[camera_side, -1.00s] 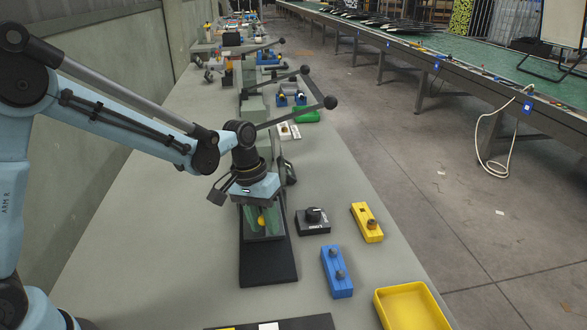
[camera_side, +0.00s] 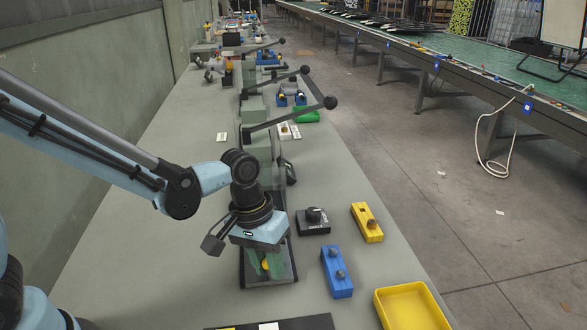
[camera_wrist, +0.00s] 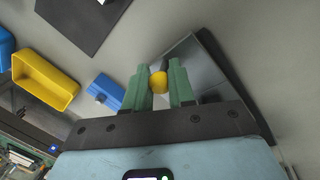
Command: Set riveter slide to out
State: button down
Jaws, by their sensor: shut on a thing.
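The riveter (camera_side: 259,147) is a grey-green press with a long ball-ended lever, on a black base (camera_side: 246,281). Its slide shows as a grey plate (camera_side: 284,272) low over the front of the base; it also shows in the wrist view (camera_wrist: 207,77). My gripper (camera_side: 265,265) is at the front end of the base. Its two green fingers (camera_wrist: 162,85) are shut on the slide's yellow knob (camera_wrist: 158,79). The slide reaches forward, clear of the press column. My wrist hides part of the slide and the base behind it.
A black box with a knob (camera_side: 313,222), a blue block (camera_side: 336,271) and a yellow block (camera_side: 367,222) stand to the right. A yellow tray (camera_side: 410,306) is at the front right, a dark mat (camera_side: 290,322) at the front. The bench left of the riveter is mostly clear.

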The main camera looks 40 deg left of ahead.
jog(key=shift+s+d, duration=0.75)
jog(key=shift+s, duration=0.05)
jog(key=c, duration=1)
grip_release()
jog(key=shift+w+a, duration=0.1)
jog(key=shift+a+r, duration=0.1)
jog(key=shift+r, duration=0.35)
notch_tip(320, 180, up, 11)
jog(key=a, duration=0.2)
jog(key=shift+s, duration=0.25)
jog(key=shift+a, duration=0.1)
jog(key=s+a+f+m+t+y, duration=0.1)
jog(key=a+t, duration=0.5)
jog(key=a, duration=0.6)
jog(key=shift+s+a+f+m+t+y, duration=0.2)
jog(key=shift+s+a+m+t+y, duration=0.2)
jog(key=shift+s+m+y, duration=0.35)
